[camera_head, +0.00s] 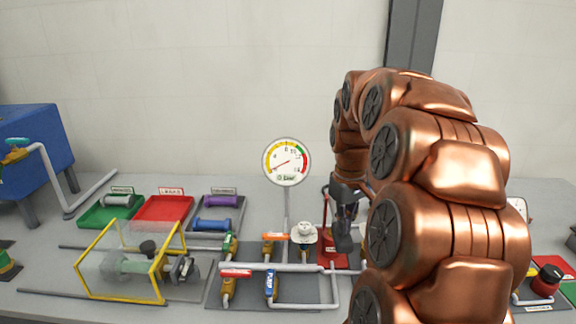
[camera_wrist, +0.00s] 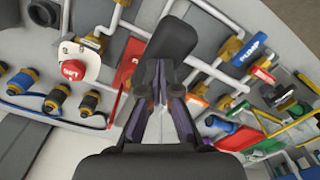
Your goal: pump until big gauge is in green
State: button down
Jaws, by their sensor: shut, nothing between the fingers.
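The big round gauge (camera_head: 287,162) stands on a post at the back. Its red needle points to the lower left, at the low end of the scale, and the green band is at the upper right. A red pump-like part with a red base (camera_head: 333,257) stands right of the gauge post, partly hidden by my gripper. A long red piece also shows in the wrist view (camera_wrist: 129,62), left of the fingers. My gripper (camera_head: 343,238) is shut and empty beside the red part; I cannot tell whether it touches it.
A blue valve handle marked PUMP (camera_head: 270,282) and other valves sit on piping at the front. A yellow-framed clear box (camera_head: 120,262) stands left, below green, red (camera_head: 163,208) and grey trays. My copper arm hides much of the right side.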

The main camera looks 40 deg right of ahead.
jog(key=shift+f+b, duration=1.35)
jog(key=shift+f, duration=1.45)
jog(key=shift+r, duration=0.2)
jog(key=shift+r+p, duration=1.45)
jog(key=shift+r, duration=3.15)
